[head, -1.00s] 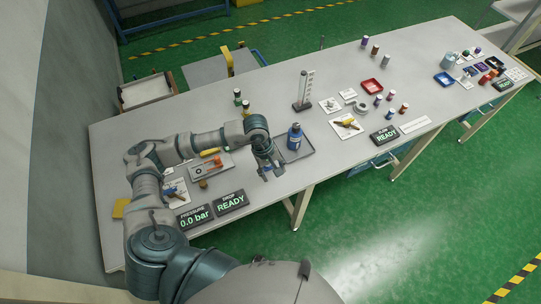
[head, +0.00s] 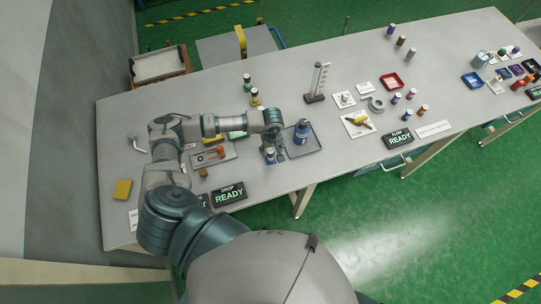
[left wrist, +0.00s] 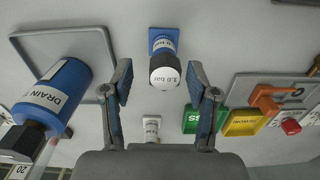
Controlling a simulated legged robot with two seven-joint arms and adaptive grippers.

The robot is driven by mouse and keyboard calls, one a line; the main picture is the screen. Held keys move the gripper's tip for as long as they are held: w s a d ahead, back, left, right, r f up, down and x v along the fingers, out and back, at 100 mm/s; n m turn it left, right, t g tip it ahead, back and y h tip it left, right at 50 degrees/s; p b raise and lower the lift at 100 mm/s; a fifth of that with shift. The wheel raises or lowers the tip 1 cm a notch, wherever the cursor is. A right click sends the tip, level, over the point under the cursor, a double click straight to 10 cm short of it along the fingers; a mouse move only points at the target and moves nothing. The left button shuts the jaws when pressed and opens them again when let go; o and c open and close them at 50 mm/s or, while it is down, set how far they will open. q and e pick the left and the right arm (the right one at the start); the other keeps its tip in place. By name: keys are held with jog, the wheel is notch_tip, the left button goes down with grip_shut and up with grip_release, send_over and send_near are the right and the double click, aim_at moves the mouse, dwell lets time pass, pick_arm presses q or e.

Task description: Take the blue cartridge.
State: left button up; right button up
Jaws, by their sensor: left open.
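My right gripper is in neither view.
A blue bottle marked "DRAIN" (left wrist: 62,88) stands on a grey tray (head: 318,148) close beside the left gripper; it also shows in the head view (head: 302,130). A "DROP READY" display (head: 229,194) is near the front edge.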

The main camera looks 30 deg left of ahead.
pick_arm(q)
jog(key=shift+s+f, duration=0.1)
jog(key=shift+f, duration=0.1)
jog(key=shift+s+f, duration=0.1)
jog(key=shift+f, duration=0.25)
notch_tip(320, 180, down, 4)
jog(key=shift+a+r+p, duration=0.1)
jog(key=shift+r+p, duration=0.05)
jog(key=shift+p, duration=0.5)
jog(key=shift+f, duration=0.3)
jog(key=shift+c, duration=1.2)
grip_shut()
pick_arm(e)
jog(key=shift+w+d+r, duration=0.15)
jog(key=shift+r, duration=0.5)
pick_arm(q)
jog(key=shift+a+r, duration=0.1)
